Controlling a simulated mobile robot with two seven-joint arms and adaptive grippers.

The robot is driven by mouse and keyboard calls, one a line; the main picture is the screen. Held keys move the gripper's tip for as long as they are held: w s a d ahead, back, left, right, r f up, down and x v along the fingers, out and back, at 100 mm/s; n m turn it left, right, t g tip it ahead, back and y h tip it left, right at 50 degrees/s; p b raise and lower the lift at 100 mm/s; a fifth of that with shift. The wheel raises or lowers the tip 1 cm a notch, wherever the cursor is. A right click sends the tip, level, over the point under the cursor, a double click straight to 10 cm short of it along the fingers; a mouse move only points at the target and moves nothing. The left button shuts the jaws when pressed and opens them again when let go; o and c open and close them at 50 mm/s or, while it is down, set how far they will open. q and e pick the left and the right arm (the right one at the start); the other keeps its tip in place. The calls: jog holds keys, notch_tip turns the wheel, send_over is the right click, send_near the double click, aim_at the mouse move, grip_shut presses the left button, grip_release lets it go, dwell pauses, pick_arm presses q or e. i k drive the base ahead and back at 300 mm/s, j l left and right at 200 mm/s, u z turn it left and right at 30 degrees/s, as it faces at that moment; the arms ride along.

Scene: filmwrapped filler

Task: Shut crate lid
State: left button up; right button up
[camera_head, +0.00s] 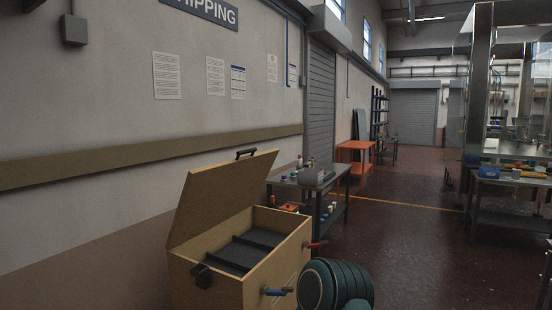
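A light wooden crate (218,290) stands at the lower middle of the head view, near the wall. Its wooden lid (222,198) is open, standing up steeply along the crate's left-hand back edge. A black handle (246,153) sits on the lid's top edge. The crate's inside is visible, with dark grey contents (245,252). Neither of my grippers is in view.
A grey workbench (345,172) with small items stands behind the crate. Open floor (415,245) lies to the right.

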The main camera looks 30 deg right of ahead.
aim_at(212, 195)
jog(key=z, duration=0.7)
jog(key=i+l+u, duration=0.1)
jog(key=u, duration=0.6)
jog(key=i+l+u, duration=0.4)
jog(key=l, duration=0.15)
jog(key=i+l+u, duration=0.15)
jog(key=l, duration=0.15)
jog(key=i+l, duration=0.15)
jog(key=l, duration=0.2)
jog(key=i+l+u, duration=0.1)
jog(key=l, duration=0.3)
jog(key=i+l, duration=0.15)
jog(key=l, duration=0.2)
jog(key=i+l+u, duration=0.1)
jog(key=l, duration=0.25)
jog(key=i+l+u, duration=0.1)
jog(key=l, duration=0.3)
